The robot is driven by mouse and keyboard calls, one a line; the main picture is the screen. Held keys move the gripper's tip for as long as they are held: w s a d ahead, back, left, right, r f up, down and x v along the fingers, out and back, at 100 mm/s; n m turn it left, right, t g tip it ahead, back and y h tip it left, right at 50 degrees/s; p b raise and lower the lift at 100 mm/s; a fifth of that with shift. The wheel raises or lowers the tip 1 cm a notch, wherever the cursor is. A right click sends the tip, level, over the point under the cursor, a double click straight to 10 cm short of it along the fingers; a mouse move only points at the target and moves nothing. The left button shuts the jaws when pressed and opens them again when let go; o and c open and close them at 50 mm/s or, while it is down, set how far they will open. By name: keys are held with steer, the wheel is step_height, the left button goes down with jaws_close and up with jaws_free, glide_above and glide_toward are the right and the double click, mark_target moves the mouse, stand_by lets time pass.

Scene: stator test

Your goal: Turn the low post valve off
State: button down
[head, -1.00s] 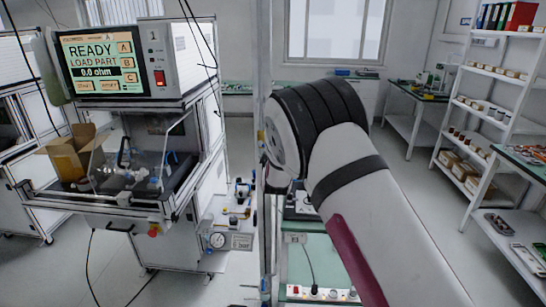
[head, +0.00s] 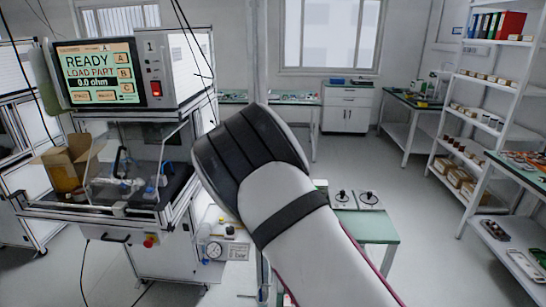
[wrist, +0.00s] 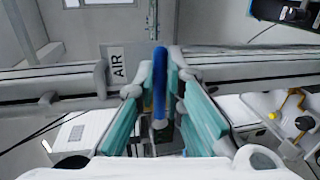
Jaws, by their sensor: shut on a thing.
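In the wrist view a blue valve handle (wrist: 160,72) stands upright between the teal finger pads of my gripper (wrist: 157,92). The gripper is shut on this blue handle. A white label reading AIR (wrist: 117,66) sits just left of the handle, by a grey pipe (wrist: 55,92) that runs across the picture. The valve's body below the handle is mostly hidden by the fingers. In the head view my arm covers the gripper and the valve.
A green-topped table (head: 375,225) and white shelves (head: 478,120) are right. Open floor lies between.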

steer(key=shift+r, duration=0.15)
steer(key=c, duration=1.7)
jaws_free()
steer(key=s, duration=0.4)
steer(key=s+r, duration=0.1)
steer(key=s, duration=0.3)
steer(key=s+r, duration=0.1)
steer(key=s, duration=0.2)
steer(key=shift+s+a+r, duration=0.1)
steer(key=shift+s+a, duration=0.1)
steer(key=shift+s, duration=0.2)
